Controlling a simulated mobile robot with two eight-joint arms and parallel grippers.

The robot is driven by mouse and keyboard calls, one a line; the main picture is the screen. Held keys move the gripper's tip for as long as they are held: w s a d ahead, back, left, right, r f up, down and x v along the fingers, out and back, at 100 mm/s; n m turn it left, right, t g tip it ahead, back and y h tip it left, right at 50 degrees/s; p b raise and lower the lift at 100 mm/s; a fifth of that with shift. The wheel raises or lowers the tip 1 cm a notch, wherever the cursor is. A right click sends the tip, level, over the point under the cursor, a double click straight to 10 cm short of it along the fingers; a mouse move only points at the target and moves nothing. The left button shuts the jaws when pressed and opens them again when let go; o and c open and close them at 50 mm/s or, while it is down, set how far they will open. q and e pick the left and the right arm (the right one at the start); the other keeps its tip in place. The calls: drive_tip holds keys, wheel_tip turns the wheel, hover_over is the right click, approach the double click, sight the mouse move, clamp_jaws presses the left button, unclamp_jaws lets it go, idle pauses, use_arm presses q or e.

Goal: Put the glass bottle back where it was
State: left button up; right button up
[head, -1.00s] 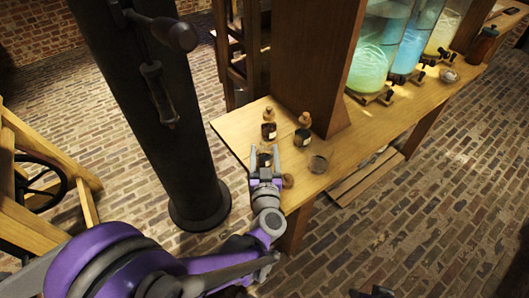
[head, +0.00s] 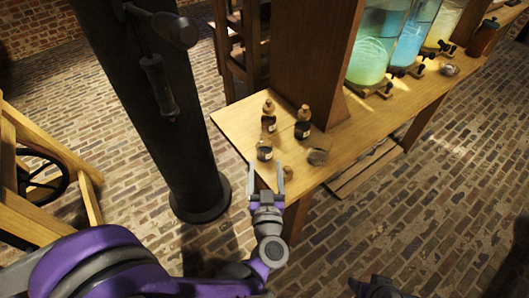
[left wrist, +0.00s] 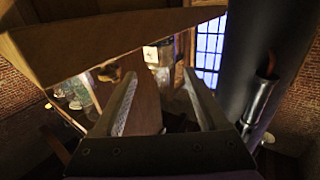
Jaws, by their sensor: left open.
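Three dark bottles with pale labels stand upright at the near-left end of the wooden bench. The back one (head: 268,122) and the right one (head: 303,128) have tan stoppers. The front glass bottle (head: 264,151) stands nearest my left gripper and shows no tan stopper. My left gripper (head: 266,180) is open and empty at the bench's front edge, with its fingers short of the front bottle. In the left wrist view, a bottle with a white label (left wrist: 151,54) shows beyond the open fingers (left wrist: 162,95). A dark part of my right arm shows at the bottom edge of the head view.
A small brown round object (head: 288,171) and a small dark dish (head: 317,157) lie on the bench (head: 345,150) close to the gripper. A thick wooden post (head: 312,60) rises behind the bottles. Large glass jars (head: 376,45) stand farther right. A black column (head: 185,130) stands left.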

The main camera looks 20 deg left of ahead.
use_arm(q)
drive_tip(key=shift+v, duration=1.7)
